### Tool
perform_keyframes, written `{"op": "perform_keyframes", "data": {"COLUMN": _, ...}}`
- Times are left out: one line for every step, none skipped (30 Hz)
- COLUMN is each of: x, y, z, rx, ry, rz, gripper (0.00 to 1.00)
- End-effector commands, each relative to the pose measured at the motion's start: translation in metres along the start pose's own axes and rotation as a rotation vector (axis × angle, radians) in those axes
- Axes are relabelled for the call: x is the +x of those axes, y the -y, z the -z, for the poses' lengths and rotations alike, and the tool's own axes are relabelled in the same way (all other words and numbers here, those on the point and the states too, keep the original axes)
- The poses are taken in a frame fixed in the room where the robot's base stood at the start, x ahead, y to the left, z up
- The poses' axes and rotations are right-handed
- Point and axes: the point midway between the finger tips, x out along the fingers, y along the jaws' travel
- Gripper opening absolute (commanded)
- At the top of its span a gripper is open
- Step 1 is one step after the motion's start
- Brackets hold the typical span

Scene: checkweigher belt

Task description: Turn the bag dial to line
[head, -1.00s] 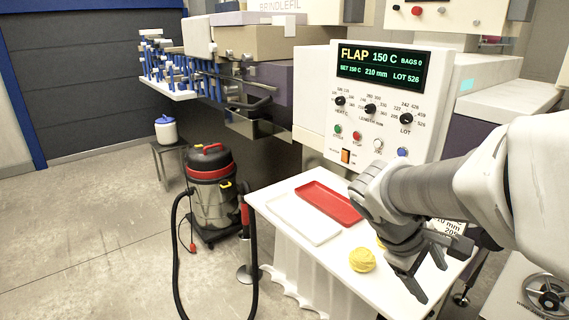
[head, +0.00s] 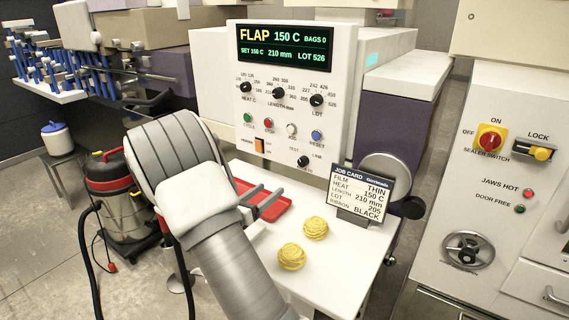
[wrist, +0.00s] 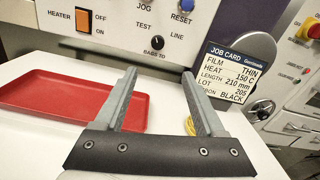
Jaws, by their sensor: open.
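The bag dial (head: 303,161) is a small black knob low on the white panel. It sits between the words TEST and LINE, and its pointer is too small to read. In the wrist view the dial (wrist: 157,42) stands above "BAGS TO", ahead of my fingers. My gripper (head: 271,190) is open and empty, apart from the panel and below and left of the dial. In the wrist view both fingers of my gripper (wrist: 158,74) point toward the panel with a wide gap between them.
A red tray (head: 270,208) and yellow coils (head: 291,256) lie on the white table. The job card (head: 360,195) stands right of the dial. The heater switch (head: 259,145) and reset button (head: 316,135) are close by. A sealer cabinet (head: 440,150) stands at right.

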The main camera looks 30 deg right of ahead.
Motion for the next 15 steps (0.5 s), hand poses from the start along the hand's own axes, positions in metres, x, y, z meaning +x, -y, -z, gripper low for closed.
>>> {"op": "perform_keyframes", "data": {"x": 0.001, "y": -0.002, "z": 0.001, "rx": -0.012, "ry": 0.008, "rz": -0.007, "gripper": 0.72}}
{"op": "perform_keyframes", "data": {"x": 0.002, "y": -0.003, "z": 0.002, "rx": -0.015, "ry": 0.01, "rz": -0.009, "gripper": 0.72}}
{"op": "perform_keyframes", "data": {"x": 0.005, "y": -0.004, "z": 0.002, "rx": -0.017, "ry": 0.011, "rz": -0.01, "gripper": 0.72}}
{"op": "perform_keyframes", "data": {"x": 0.007, "y": -0.003, "z": 0.002, "rx": -0.017, "ry": 0.011, "rz": -0.009, "gripper": 0.72}}
{"op": "perform_keyframes", "data": {"x": 0.01, "y": -0.003, "z": 0.001, "rx": -0.016, "ry": 0.012, "rz": -0.009, "gripper": 0.72}}
{"op": "perform_keyframes", "data": {"x": 0.015, "y": -0.003, "z": 0.001, "rx": -0.015, "ry": 0.012, "rz": -0.009, "gripper": 0.72}}
{"op": "perform_keyframes", "data": {"x": 0.02, "y": -0.003, "z": 0.001, "rx": -0.015, "ry": 0.012, "rz": -0.008, "gripper": 0.72}}
{"op": "perform_keyframes", "data": {"x": 0.025, "y": -0.003, "z": 0.001, "rx": -0.015, "ry": 0.011, "rz": -0.006, "gripper": 0.72}}
{"op": "perform_keyframes", "data": {"x": 0.033, "y": -0.002, "z": 0.001, "rx": -0.015, "ry": 0.011, "rz": -0.006, "gripper": 0.72}}
{"op": "perform_keyframes", "data": {"x": 0.039, "y": -0.003, "z": 0.001, "rx": -0.014, "ry": 0.011, "rz": -0.007, "gripper": 0.72}}
{"op": "perform_keyframes", "data": {"x": 0.046, "y": -0.003, "z": 0.001, "rx": -0.014, "ry": 0.01, "rz": -0.005, "gripper": 0.72}}
{"op": "perform_keyframes", "data": {"x": 0.055, "y": -0.003, "z": 0.001, "rx": -0.014, "ry": 0.01, "rz": -0.006, "gripper": 0.72}}
{"op": "perform_keyframes", "data": {"x": 0.062, "y": -0.003, "z": 0.001, "rx": -0.014, "ry": 0.01, "rz": -0.006, "gripper": 0.72}}
{"op": "perform_keyframes", "data": {"x": 0.068, "y": -0.003, "z": 0.001, "rx": -0.014, "ry": 0.01, "rz": -0.006, "gripper": 0.72}}
{"op": "perform_keyframes", "data": {"x": 0.077, "y": -0.003, "z": 0.001, "rx": -0.014, "ry": 0.01, "rz": -0.006, "gripper": 0.72}}
